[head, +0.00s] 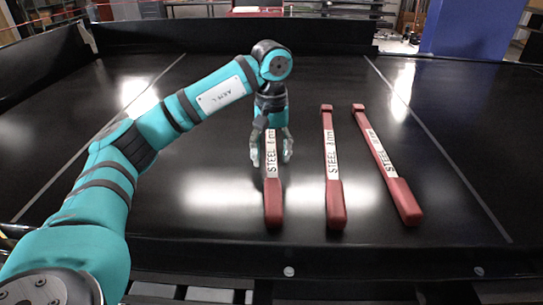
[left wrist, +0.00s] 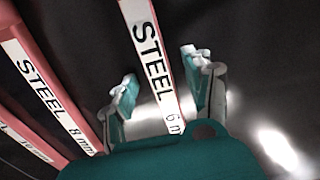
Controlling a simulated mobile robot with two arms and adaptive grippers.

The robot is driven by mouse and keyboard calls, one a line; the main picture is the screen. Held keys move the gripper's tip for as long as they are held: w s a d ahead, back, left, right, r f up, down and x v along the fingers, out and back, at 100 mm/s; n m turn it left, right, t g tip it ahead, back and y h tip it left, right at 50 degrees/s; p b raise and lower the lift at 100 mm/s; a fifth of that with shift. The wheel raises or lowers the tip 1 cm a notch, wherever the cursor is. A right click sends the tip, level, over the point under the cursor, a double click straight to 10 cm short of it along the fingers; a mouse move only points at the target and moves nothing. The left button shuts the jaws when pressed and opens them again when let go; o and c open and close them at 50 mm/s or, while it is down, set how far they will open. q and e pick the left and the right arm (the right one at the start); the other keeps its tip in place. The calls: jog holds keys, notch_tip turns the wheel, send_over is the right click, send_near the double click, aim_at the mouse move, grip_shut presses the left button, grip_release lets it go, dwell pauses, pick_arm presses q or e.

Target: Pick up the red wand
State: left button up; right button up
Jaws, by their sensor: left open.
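Three red wands with white STEEL labels lie side by side on the black conveyor. My left gripper (head: 271,157) is open, pointing down over the left wand (head: 273,206), with one finger on each side of it. In the left wrist view, this wand's label (left wrist: 150,55) reads STEEL 6 m, cut off by the gripper body, and runs between the open fingers. I cannot tell whether the fingers touch it. The middle wand (head: 336,205) reads STEEL 8 mm in the wrist view (left wrist: 48,95). The right wand (head: 405,200) lies slanted. My right gripper is out of view.
The black conveyor surface (head: 440,190) is bare to the right of the wands. A raised dark wall (head: 200,36) runs along its back, and a blue panel (head: 470,28) stands behind at the right.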

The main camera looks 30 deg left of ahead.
pick_arm(q)
grip_shut()
dwell(0.3)
